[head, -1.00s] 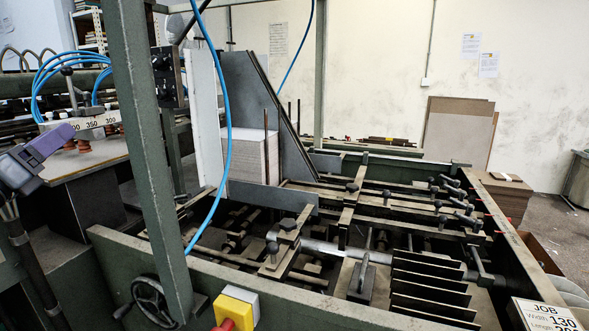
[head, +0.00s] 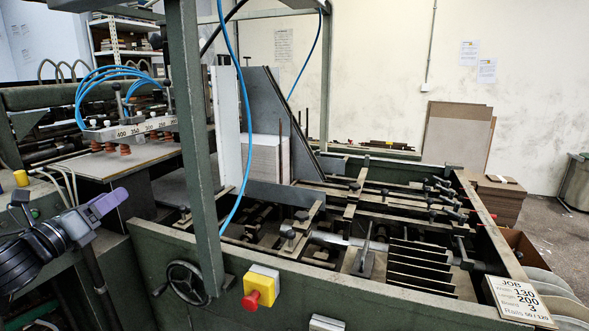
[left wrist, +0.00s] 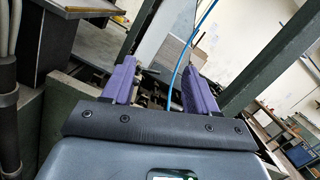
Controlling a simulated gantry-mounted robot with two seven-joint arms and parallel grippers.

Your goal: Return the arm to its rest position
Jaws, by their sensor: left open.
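My left gripper (head: 108,203) shows at the left of the head view, in front of the green machine frame. In the left wrist view its two purple fingers (left wrist: 153,82) stand apart with nothing between them. It is open and empty, clear of the machine's parts. The left arm comes in from the left edge, with its dark wrist beside the gripper. My right gripper does not show in either view.
The green frame post (head: 196,130) stands right of the gripper, with a handwheel (head: 186,281) and a red knob on a yellow box (head: 259,288) below. A suction bar (head: 130,130) with blue hoses is behind. A board stack (head: 267,157) stands in the feeder.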

